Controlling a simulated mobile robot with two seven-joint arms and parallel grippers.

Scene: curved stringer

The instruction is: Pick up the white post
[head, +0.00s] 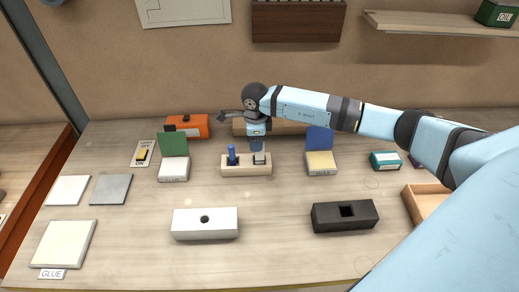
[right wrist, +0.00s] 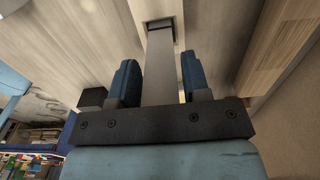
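The white post (right wrist: 162,65) stands in the right wrist view as a long pale bar between my right gripper's two blue fingers, its far end at a dark-edged slot. In the head view the pale wooden holder (head: 234,170) carries a blue post (head: 231,154) on its left and the white post (head: 259,158) on its right, mostly hidden by the gripper. My right gripper (head: 257,147) points down over the holder's right part. In the right wrist view the gripper (right wrist: 156,80) looks open around the post, with narrow gaps beside it. My left gripper is not in view.
A white block with a round hole (head: 205,226) and a black block with a square hole (head: 345,218) lie in front. Card stands with green (head: 173,144) and blue (head: 320,138) backs flank the holder. An orange box (head: 187,126) is behind. The front middle is clear.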

